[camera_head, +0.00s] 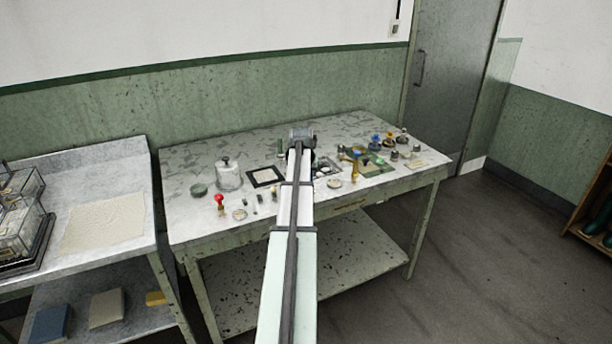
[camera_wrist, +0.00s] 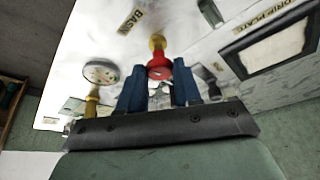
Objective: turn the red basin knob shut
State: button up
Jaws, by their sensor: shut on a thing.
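The red basin knob (camera_wrist: 160,68) is a round red cap on a brass stem (camera_wrist: 157,42), in the wrist view beside a label (camera_wrist: 137,17) reading BASIN. My gripper (camera_wrist: 159,74) has its two dark blue fingers on either side of the knob and is shut on it. The fingers cover part of the knob's sides, and its exact turn is hard to read. In the head view my own arm hides both the knob and the fingers.
A dark-framed drip plate (camera_wrist: 268,48) lies right. In the head view, a glass jar (camera_head: 229,176), a red-topped item (camera_head: 219,201) and several small fittings stand on the table (camera_head: 190,235).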

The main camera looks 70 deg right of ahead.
jog(key=shift+w+m+g, duration=0.1)
jog(key=shift+m+g, duration=0.3)
jog(key=shift+m, duration=0.6)
jog(key=o, duration=1)
jog(key=shift+o, duration=0.2)
jog(key=v, duration=1.3)
jog(key=shift+a+r, duration=0.15)
jog(key=shift+r, duration=0.2)
